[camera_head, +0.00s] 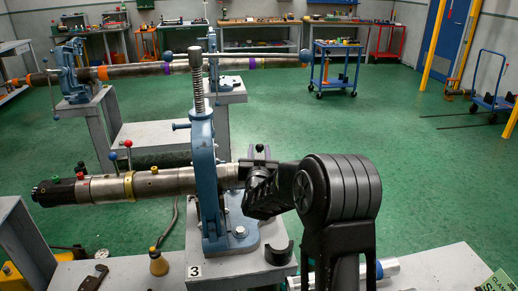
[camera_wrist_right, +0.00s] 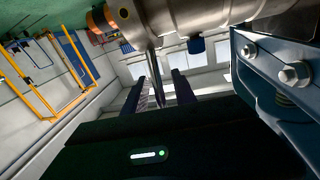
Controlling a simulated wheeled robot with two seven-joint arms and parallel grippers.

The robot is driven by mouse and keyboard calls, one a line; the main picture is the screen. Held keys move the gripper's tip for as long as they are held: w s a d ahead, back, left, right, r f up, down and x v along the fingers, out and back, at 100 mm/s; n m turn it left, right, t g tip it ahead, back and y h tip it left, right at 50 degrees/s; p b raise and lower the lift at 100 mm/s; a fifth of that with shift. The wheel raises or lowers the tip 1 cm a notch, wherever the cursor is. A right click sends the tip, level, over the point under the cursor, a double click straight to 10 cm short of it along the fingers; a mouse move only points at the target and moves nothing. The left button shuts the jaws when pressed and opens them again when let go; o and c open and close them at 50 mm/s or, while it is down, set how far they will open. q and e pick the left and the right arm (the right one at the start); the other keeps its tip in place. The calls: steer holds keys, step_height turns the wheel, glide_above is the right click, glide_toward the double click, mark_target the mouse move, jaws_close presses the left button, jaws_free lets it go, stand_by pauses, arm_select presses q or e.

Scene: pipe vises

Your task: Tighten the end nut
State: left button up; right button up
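A steel pipe assembly (camera_head: 160,183) is held level in the blue vise (camera_head: 205,175). It has a black end piece (camera_head: 52,191) at the far left and a brass ring (camera_head: 129,186). I cannot tell which part is the end nut; the assembly's right end is hidden behind my right gripper (camera_head: 259,153). In the right wrist view my right gripper (camera_wrist_right: 160,92) has its fingers apart. A thin metal bar (camera_wrist_right: 157,78) shows between them, below the pipe assembly (camera_wrist_right: 200,18), with no clear contact. My left gripper is not in view.
The blue vise (camera_wrist_right: 272,70) with bolts is close on the right in the wrist view. A second vise (camera_head: 72,70) with a long pipe stands behind. A pale cylinder (camera_head: 385,268) lies on the bench at right.

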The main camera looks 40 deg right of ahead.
steer(key=shift+w+d, duration=0.3)
steer(key=shift+c, duration=0.5)
jaws_close()
stand_by(0.8)
